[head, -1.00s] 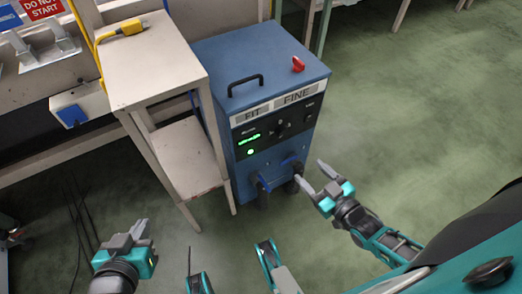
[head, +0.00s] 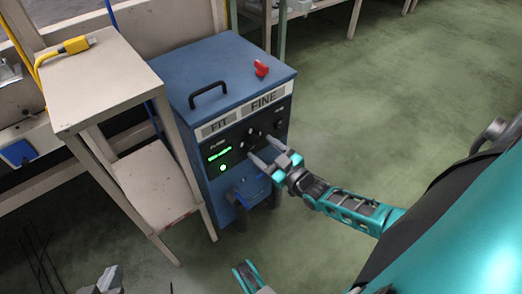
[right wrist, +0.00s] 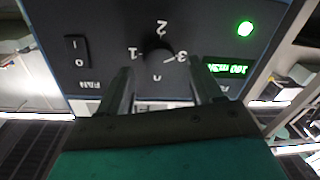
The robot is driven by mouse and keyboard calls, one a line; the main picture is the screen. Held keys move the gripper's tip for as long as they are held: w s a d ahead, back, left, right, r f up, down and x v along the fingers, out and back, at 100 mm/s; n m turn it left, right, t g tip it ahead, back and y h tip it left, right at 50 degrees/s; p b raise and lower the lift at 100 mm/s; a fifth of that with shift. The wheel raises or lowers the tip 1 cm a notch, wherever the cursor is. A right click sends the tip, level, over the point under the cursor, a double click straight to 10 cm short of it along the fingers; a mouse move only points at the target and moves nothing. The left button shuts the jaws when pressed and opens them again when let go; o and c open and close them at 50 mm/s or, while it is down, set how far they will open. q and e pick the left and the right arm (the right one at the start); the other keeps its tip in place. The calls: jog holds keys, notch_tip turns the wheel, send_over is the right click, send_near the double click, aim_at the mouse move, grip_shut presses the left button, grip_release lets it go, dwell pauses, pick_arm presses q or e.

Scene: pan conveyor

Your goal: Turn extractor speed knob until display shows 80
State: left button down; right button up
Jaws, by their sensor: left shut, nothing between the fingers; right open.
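The blue extractor (head: 225,80) stands on the floor with a dark control panel on its front. The panel's lit green display (head: 218,151) also shows upside down in the right wrist view (right wrist: 229,68); I cannot read its digits surely. The dark speed knob (right wrist: 157,60) sits amid the numbers 1, 2 and 3. My right gripper (head: 265,156) is open in front of the panel. In the right wrist view its fingers (right wrist: 163,78) lie either side of the knob; contact is unclear. My left gripper (head: 109,279) is shut and empty at the bottom left, partly cut off.
A beige stand (head: 105,75) with a lower shelf is close on the extractor's left, with a yellow connector (head: 77,45) on top. A black handle (head: 208,92) and a red part (head: 261,68) are on the extractor's top. Green floor to the right is open.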

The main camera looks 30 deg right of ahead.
jog(key=shift+w+a, duration=0.1)
jog(key=shift+w, duration=0.7)
jog(key=shift+c, duration=0.2)
jog(key=c, duration=1)
